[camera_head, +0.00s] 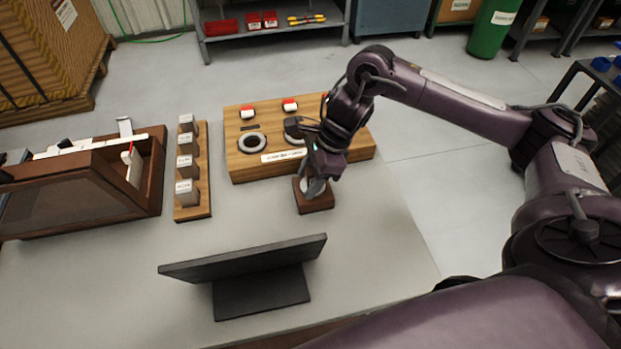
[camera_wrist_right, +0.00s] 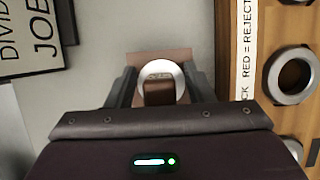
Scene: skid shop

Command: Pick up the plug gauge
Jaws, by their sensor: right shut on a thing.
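My right gripper (camera_head: 315,178) is down at a small dark wooden block (camera_head: 319,204) on the bench, in front of the wooden board. In the right wrist view its fingers (camera_wrist_right: 160,88) are closed on either side of a pale, round-rimmed thing with a brown centre, which I take for the plug gauge (camera_wrist_right: 160,66). The wooden block also shows behind it in that view (camera_wrist_right: 142,56). In the head view the gripper hides most of the gauge, and I cannot tell whether it touches the block. My left gripper is not in view.
The wooden board (camera_head: 240,171) holds a grey ring (camera_head: 252,142), a dark round piece and red-and-white pieces. A rack of labelled blocks (camera_head: 205,205) and a wooden case (camera_head: 90,190) stand left. A black sign stand (camera_head: 250,262) is near the front. The bench right of it is clear.

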